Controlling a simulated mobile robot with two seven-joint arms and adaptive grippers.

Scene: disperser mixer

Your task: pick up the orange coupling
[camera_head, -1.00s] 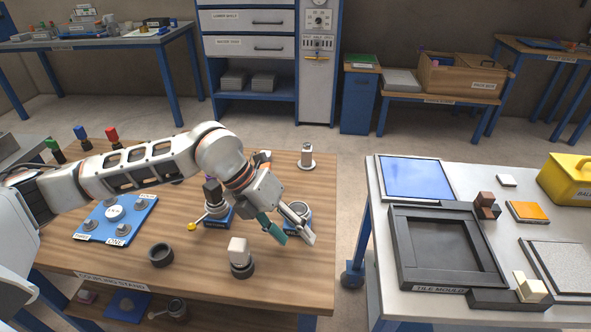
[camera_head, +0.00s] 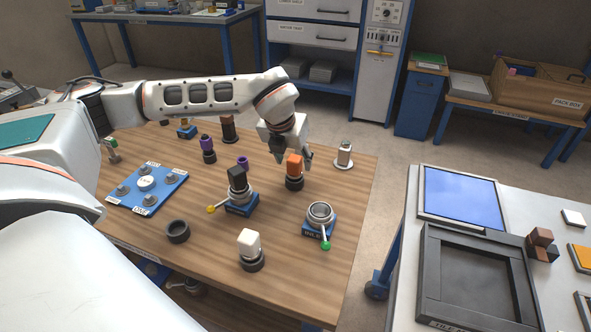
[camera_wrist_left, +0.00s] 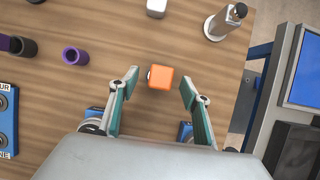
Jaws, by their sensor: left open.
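The orange coupling (camera_head: 294,167) is a small orange block on a dark round base, upright on the wooden table. In the left wrist view the orange coupling (camera_wrist_left: 161,78) shows from above, between the tips of the two fingers. My left gripper (camera_head: 292,157) is open around it, pointing down, with one finger on either side. In the left wrist view the gripper (camera_wrist_left: 159,88) shows a gap between each finger and the block. My right gripper is not in view.
A post with a black top (camera_head: 238,187) and a ring holder with a green-tipped lever (camera_head: 320,213) stand close by. A white-topped piece (camera_head: 249,246), a dark ring (camera_head: 178,231), purple pieces (camera_head: 207,148) and a metal post (camera_head: 344,154) are also on the table.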

